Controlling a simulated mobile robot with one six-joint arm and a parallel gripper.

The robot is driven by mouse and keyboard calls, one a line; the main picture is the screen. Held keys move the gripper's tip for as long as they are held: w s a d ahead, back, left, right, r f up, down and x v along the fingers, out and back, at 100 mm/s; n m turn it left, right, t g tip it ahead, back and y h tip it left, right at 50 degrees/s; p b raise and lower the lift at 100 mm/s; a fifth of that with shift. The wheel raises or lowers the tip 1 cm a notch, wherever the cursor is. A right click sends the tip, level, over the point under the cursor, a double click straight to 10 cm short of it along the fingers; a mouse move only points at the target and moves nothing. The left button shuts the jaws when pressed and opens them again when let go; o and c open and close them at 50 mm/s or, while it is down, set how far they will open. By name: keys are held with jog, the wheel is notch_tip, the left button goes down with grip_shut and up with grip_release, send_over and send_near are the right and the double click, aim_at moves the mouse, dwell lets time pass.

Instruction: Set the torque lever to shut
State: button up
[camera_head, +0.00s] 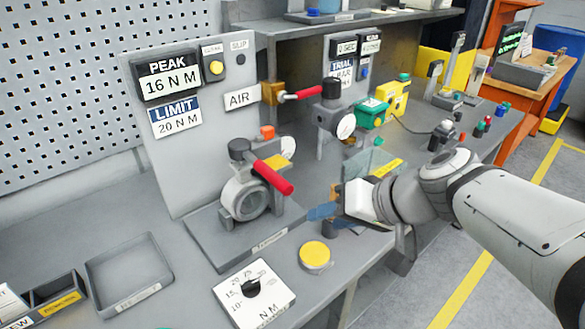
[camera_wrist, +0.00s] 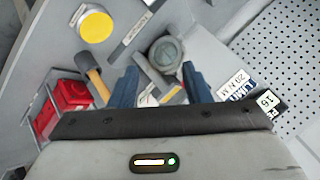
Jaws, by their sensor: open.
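A lever with a red grip (camera_head: 272,177) sits on a round grey valve body (camera_head: 247,197), on a grey base plate. The grip slopes down to the right. I take it for the torque lever; no label on it is readable. The valve body also shows in the wrist view (camera_wrist: 165,52), beyond the fingertips; the red grip cannot be made out there. My gripper (camera_head: 322,211) is to the right of the valve body, low over the bench and apart from the lever. In the wrist view its two blue fingers (camera_wrist: 160,85) stand apart with nothing held.
A second red-handled lever (camera_head: 300,95) is beside the AIR label. A yellow button (camera_head: 315,255) and a dial box (camera_head: 253,292) stand at the bench front. A tan-handled tool (camera_wrist: 97,78) lies near my left finger. A panel (camera_head: 190,130) stands behind the valve.

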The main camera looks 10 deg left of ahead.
aim_at(274, 177)
jog(key=w+a+y+b, duration=0.1)
jog(key=w+a, duration=0.2)
jog(key=a, duration=0.1)
jog(key=w+a+t+y+b, duration=0.1)
jog(key=w+a+y, duration=0.1)
jog(key=w+a, duration=0.1)
jog(key=w+a+t+y+b, duration=0.1)
jog(key=w+a+b, duration=0.1)
jog(key=a, duration=0.3)
jog(key=shift+w+a+f+n+y, duration=0.15)
jog(key=shift+w+n+y, duration=0.2)
jog(key=shift+w, duration=0.3)
grip_shut()
